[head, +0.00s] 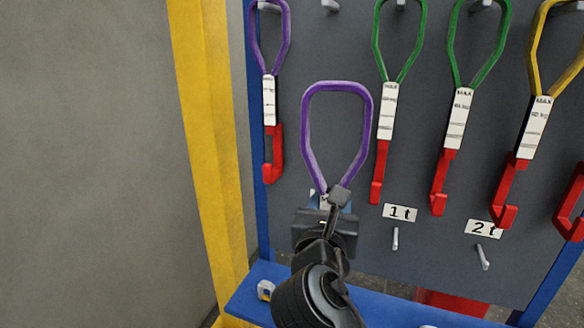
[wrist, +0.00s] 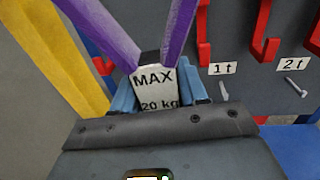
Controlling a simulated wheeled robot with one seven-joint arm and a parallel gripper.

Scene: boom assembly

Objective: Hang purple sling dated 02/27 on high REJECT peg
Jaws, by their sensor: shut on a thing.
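My gripper (head: 325,217) is shut on a purple sling (head: 307,135) at its white label, with the loop standing up above the jaws. In the wrist view the label (wrist: 153,88) reads "MAX 20 kg" between the blue fingers (wrist: 160,92); no date shows there. The held sling is in front of the dark board, and I cannot tell its gap to the board. Another purple sling (head: 284,40) hangs at the board's upper left, with a white tag and red hook; its tag text is too small to read. No REJECT sign is visible.
Two green slings (head: 377,40) (head: 504,40) and a yellow sling (head: 534,50) hang to the right. Bare lower pegs (head: 395,239) (head: 482,257) sit below the "1 t" and "2 t" signs. A yellow post (head: 205,130) stands left of the board. A blue shelf (head: 390,309) runs below.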

